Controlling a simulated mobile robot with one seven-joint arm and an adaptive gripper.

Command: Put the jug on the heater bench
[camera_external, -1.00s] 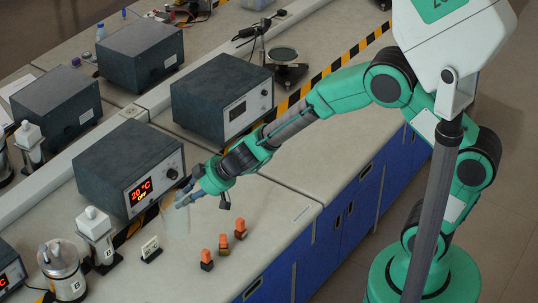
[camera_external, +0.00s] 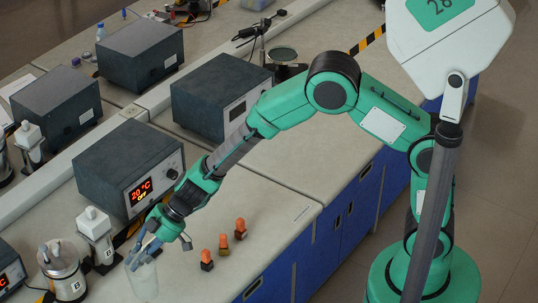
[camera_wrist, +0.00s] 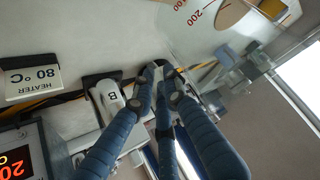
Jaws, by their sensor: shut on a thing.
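The jug (camera_external: 145,283) is pale and see-through. It hangs below my gripper (camera_external: 143,252) at the front left of the worktop and looks roughly upright. My gripper's blue fingers are shut on its upper part. Whether its base touches the worktop I cannot tell. In the wrist view, the fingers (camera_wrist: 163,80) stretch up the middle, and a pale surface with "200" marks, apparently the jug (camera_wrist: 192,22), is at the upper right. A "HEATER 80 °C" sign (camera_wrist: 32,82) stands at the left there; my gripper hides it in the external view.
A dark box (camera_external: 125,160) with a red "20 °C OFF" display stands behind my gripper.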

